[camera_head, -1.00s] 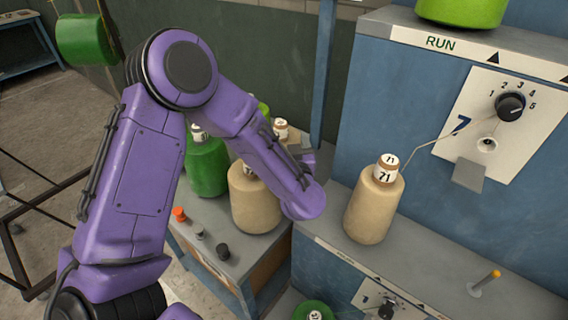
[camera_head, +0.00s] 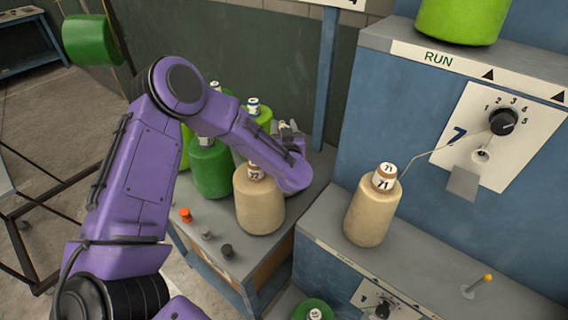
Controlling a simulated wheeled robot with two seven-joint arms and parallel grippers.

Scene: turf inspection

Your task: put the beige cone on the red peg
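Two beige cones are in view. One, labelled 72 (camera_head: 260,207), stands upright on the low table. The other, labelled 71 (camera_head: 368,217), stands upright on the grey ledge of the blue machine, with a thread running from its top. An orange-red knob or short peg (camera_head: 185,214) stands at the table's front left; I see no other red peg. My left gripper (camera_head: 287,130) is above the back right of the table, behind the cone labelled 72 and largely hidden by my purple wrist. Its fingers are too small and covered to read. My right gripper is not in view.
Several green cones (camera_head: 210,168) stand on the table (camera_head: 300,222) behind and left of the cone labelled 72. Grey (camera_head: 207,234) and black (camera_head: 226,251) knobs line the front edge. A yellow-tipped peg (camera_head: 487,279) stands on the ledge at right, with bare space around it.

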